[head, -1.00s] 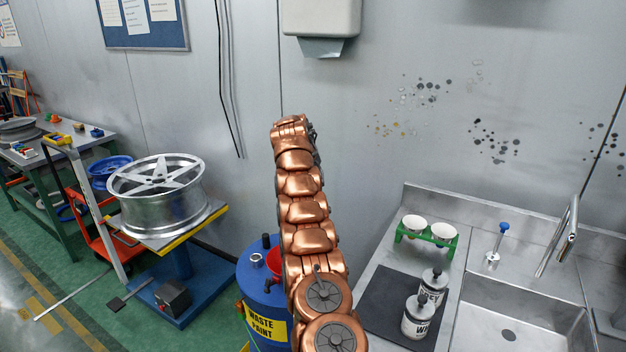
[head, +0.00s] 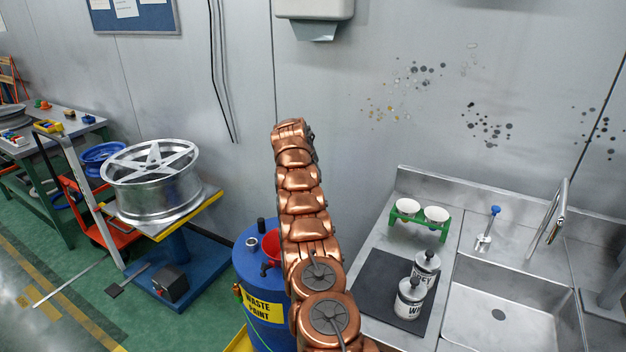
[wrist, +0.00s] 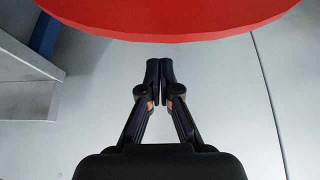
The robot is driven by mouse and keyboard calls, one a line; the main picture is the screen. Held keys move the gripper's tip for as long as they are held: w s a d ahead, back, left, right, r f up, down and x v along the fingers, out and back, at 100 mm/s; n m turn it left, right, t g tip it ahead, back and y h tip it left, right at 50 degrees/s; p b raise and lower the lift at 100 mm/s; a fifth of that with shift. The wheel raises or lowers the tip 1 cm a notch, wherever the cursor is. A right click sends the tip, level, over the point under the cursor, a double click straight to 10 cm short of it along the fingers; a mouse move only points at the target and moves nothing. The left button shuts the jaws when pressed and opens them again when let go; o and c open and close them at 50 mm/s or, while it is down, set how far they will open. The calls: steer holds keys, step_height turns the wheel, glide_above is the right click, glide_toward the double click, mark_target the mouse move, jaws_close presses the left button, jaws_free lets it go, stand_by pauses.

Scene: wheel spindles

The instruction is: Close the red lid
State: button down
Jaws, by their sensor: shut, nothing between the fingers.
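A red disc-like surface, apparently the red lid (wrist: 170,15), fills the top of the wrist view; its curved lower edge shows. My gripper (wrist: 160,66) is shut and empty, its fingertips together just below that edge in the picture. I cannot tell whether they touch it. In the head view, a red funnel-like part (head: 270,258) sits on top of the blue waste paint drum (head: 250,285), partly hidden behind my copper arm. My gripper is not visible in the head view, and I cannot make out the whole lid there.
A steel sink (head: 515,312) and counter stand to the right, with labelled containers (head: 410,300) on a dark mat and white cups in a green rack (head: 420,218). A silver wheel (head: 152,180) rests on a blue stand to the left. The grey wall is behind.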

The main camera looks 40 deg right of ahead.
steer(key=a+b, duration=0.2)
steer(key=b, duration=0.1)
steer(key=shift+s+f+b, duration=0.1)
steer(key=shift+s+b, duration=0.1)
steer(key=shift+b, duration=0.1)
steer(key=shift+s+a+f, duration=0.2)
steer(key=shift+a, duration=0.25)
steer(key=shift+b, duration=0.3)
steer(key=shift+a+f+b, duration=0.15)
steer(key=shift+a+b, duration=0.15)
steer(key=shift+b, duration=0.7)
steer(key=shift+b, duration=0.45)
steer(key=shift+s+a, duration=0.1)
steer(key=shift+s, duration=0.05)
steer(key=shift+b, duration=0.45)
